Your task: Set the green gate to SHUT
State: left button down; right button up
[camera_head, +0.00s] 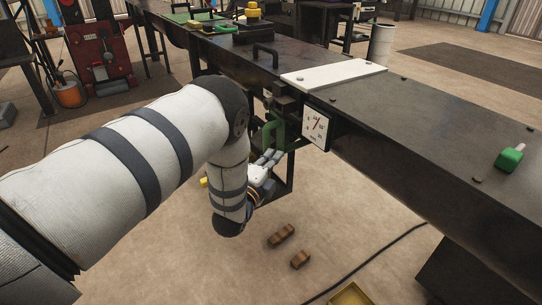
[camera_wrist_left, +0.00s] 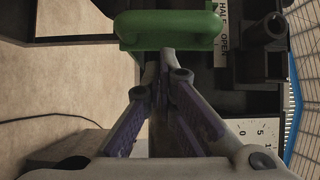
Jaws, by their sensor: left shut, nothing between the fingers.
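The green gate's handle (camera_head: 272,130) sits on the side of the dark bench, left of a white dial. In the left wrist view the green handle (camera_wrist_left: 170,28) spans the top of the picture. A label (camera_wrist_left: 226,35) beside it reads HALF and OPEN; I see no SHUT marking. My left gripper (camera_head: 276,157) is just below the handle in the head view. In the left wrist view its fingers (camera_wrist_left: 167,56) are shut and empty, with tips at the handle's lower edge. I cannot tell whether they touch it. My right gripper is not in view.
The white dial (camera_head: 316,128) hangs close to the gripper's right. The long dark bench (camera_head: 430,120) carries a white plate (camera_head: 334,73) and a separate green-handled part (camera_head: 510,158). Brown blocks (camera_head: 282,235) and a yellow tray (camera_head: 351,295) lie on the floor.

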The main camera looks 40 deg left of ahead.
pick_arm(q)
jog(key=shift+w+a, duration=0.5)
jog(key=shift+a, duration=0.25)
jog(key=a, duration=0.1)
jog(key=w+a, duration=0.1)
jog(key=a, duration=0.1)
jog(key=w+a+b, duration=0.1)
jog(key=a, duration=0.1)
jog(key=shift+a, duration=0.15)
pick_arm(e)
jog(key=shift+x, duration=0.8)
pick_arm(q)
jog(key=shift+w, duration=0.1)
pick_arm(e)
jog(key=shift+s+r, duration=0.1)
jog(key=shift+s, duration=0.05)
